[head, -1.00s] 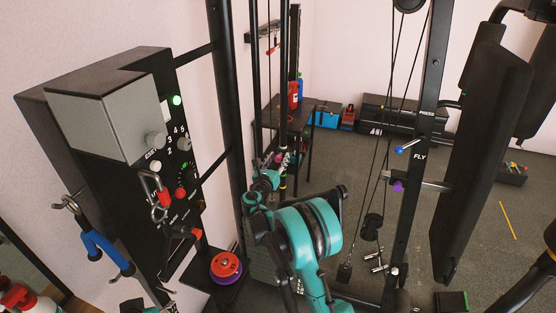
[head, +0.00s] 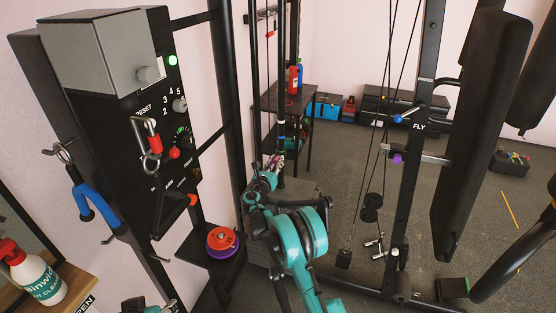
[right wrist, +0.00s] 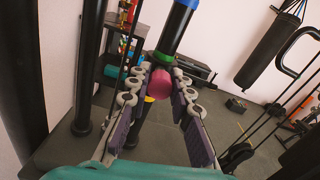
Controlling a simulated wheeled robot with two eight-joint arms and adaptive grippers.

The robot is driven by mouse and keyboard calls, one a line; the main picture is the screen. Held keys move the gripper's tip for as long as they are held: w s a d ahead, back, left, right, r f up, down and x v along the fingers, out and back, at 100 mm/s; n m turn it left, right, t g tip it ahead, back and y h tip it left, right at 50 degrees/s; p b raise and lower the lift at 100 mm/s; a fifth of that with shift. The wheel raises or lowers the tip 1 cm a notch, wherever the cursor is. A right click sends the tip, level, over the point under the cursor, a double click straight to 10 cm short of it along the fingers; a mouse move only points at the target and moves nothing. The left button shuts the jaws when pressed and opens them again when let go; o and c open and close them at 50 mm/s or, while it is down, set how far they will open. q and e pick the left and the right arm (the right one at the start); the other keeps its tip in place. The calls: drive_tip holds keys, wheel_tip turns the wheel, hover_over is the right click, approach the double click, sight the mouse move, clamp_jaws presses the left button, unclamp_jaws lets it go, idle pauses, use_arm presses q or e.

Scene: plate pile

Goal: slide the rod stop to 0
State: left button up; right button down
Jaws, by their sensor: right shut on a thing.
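The rod stop is a round pink piece (right wrist: 160,89) on a dark upright rod (right wrist: 171,38). In the right wrist view it sits between the fingers of my right gripper (right wrist: 160,98), which is shut on it. The rod shows blue and green bands above the stop. In the head view, my right gripper (head: 273,166) is at the rod (head: 282,110), just below its coloured bands. The stop is small there and mostly hidden by the fingers. No readable scale number shows beside it. A bit of my left gripper (head: 160,305) shows at the bottom left edge; its jaws are unclear.
A black control panel (head: 115,150) with knobs and hooks stands at left. A small shelf (head: 207,252) holds a red and purple disc (head: 223,242). A table (head: 300,104) with bottles stands behind the rod. The machine's upright (head: 410,160) and cables are at right.

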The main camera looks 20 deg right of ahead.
wheel_tip(320, 180, down, 8)
drive_tip(key=b, duration=0.2)
drive_tip(key=shift+r, duration=0.15)
drive_tip(key=c, duration=1.3)
unclamp_jaws()
drive_tip(key=v, duration=1.2)
